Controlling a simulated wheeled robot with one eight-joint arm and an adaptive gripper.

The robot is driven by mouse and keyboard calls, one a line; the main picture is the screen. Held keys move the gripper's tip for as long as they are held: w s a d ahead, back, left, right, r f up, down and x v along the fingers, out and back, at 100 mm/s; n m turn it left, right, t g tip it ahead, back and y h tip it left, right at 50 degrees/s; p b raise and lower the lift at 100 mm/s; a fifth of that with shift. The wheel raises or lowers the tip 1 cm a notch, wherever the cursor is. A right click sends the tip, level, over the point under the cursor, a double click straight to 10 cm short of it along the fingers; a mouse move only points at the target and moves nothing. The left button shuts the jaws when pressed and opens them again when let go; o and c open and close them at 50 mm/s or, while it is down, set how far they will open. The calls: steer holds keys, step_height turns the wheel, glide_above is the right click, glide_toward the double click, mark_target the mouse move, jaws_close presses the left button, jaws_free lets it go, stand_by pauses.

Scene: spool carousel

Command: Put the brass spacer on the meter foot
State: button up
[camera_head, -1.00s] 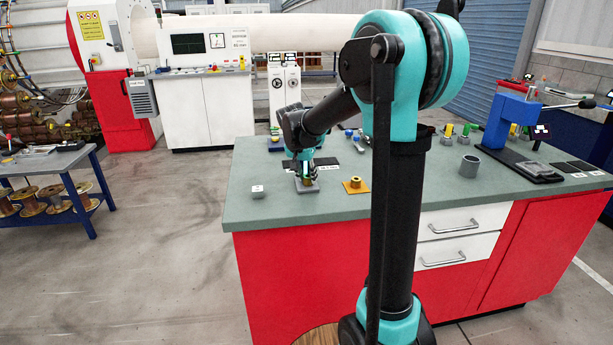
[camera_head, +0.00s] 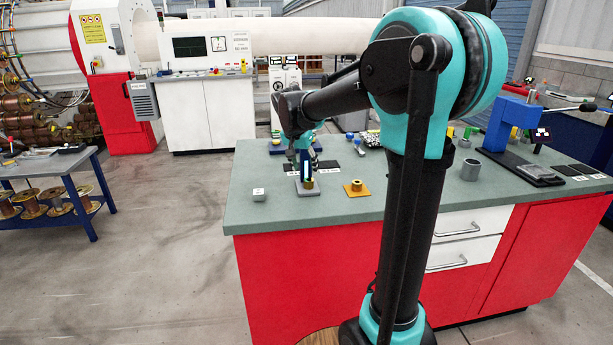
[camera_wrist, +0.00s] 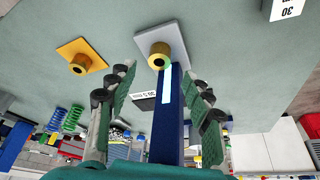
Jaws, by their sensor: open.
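A brass spacer (camera_head: 308,184) sits upright on a square grey plate (camera_head: 307,192), at the foot of a blue post with a bright strip (camera_head: 305,164). In the wrist view the ring (camera_wrist: 159,56), the grey plate (camera_wrist: 176,40) and the blue post (camera_wrist: 158,120) also show. A second brass ring (camera_head: 356,184) stands on an orange plate (camera_head: 362,190) to the right. My gripper (camera_head: 304,163) is open above the grey plate. In the wrist view its fingers (camera_wrist: 163,88) are spread either side of the blue post, and no ring is between their tips.
A small white block (camera_head: 259,194) stands left of the grey plate. Dark labelled mats (camera_head: 326,165) lie behind it. A grey cup (camera_head: 470,168) and a blue press (camera_head: 508,124) stand farther right. The bench top (camera_head: 420,190) is clear between the orange plate and the cup.

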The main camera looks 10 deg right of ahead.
steer(key=v, duration=0.5)
steer(key=shift+s+a+r, duration=0.1)
steer(key=shift+s+r, duration=0.05)
steer(key=shift+r, duration=0.15)
steer(key=shift+s, duration=0.1)
stand_by(0.8)
